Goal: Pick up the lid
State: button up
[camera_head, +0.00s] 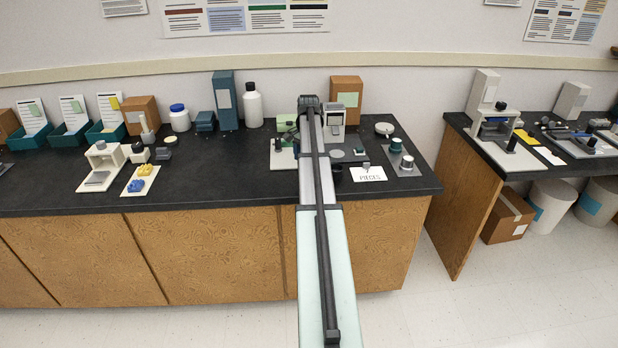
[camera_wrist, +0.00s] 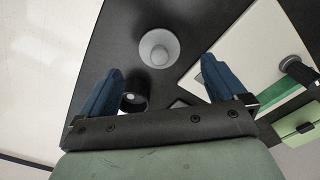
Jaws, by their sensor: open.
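In the wrist view, a pale grey round piece (camera_wrist: 159,47) with a lighter raised centre sits on the black counter; it may be the lid, but I cannot tell for sure. My gripper (camera_wrist: 162,68) is open, its two blue fingers apart on either side of this piece in the picture, with nothing between them. Whether the fingers are level with it or above it is unclear. In the head view my arm hides the fingers and this piece. Another round pale piece with a dark spot (camera_head: 384,129) lies at the back right of the counter.
A black cylinder (camera_wrist: 133,98) stands close to the left finger in the wrist view. A white board (camera_wrist: 235,50) and a green block (camera_wrist: 303,122) lie to the right there. In the head view a "PIECES" card (camera_head: 368,174) lies near the front edge.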

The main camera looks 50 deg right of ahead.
jog(key=shift+d+f, duration=0.15)
jog(key=shift+f, duration=3.05)
jog(key=shift+c, duration=0.3)
jog(key=c, duration=1.1)
